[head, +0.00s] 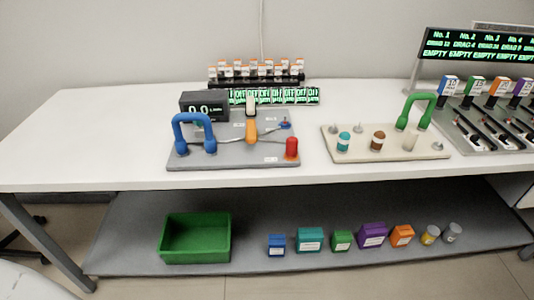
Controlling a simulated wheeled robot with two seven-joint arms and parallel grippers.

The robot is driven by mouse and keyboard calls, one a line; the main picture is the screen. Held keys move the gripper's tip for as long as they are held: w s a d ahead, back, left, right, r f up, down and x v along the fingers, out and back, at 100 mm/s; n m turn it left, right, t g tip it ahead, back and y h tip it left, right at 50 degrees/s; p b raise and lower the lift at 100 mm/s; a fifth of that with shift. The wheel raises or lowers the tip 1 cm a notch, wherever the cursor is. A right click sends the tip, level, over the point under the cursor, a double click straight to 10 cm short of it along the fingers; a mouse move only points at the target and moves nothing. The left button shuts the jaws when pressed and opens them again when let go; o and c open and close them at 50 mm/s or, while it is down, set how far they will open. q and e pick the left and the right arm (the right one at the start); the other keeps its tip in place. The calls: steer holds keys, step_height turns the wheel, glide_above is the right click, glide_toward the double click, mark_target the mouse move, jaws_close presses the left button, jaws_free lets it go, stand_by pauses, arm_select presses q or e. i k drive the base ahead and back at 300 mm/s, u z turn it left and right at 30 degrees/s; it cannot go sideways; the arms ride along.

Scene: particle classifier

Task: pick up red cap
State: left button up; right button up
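A small upright red cylinder (292,148), which looks like the red cap, stands at the front right corner of a grey board (225,163) on the white table. The board also carries a blue arched handle (193,127) at its left and an orange-and-grey piece (251,131) in its middle. Nothing touches the red cylinder from above or in front. Neither of my grippers shows in the head view.
A black display (204,106) stands behind the blue handle. A beige board (430,147) with small jars and a green arched handle (417,109) is to the right. The table (90,150) is clear at left. A green bin (195,257) and several boxes occupy the lower shelf.

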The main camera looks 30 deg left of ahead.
mark_target(291, 147)
steer(key=u, duration=0.9)
steer(key=i, duration=0.4)
steer(key=u, duration=0.05)
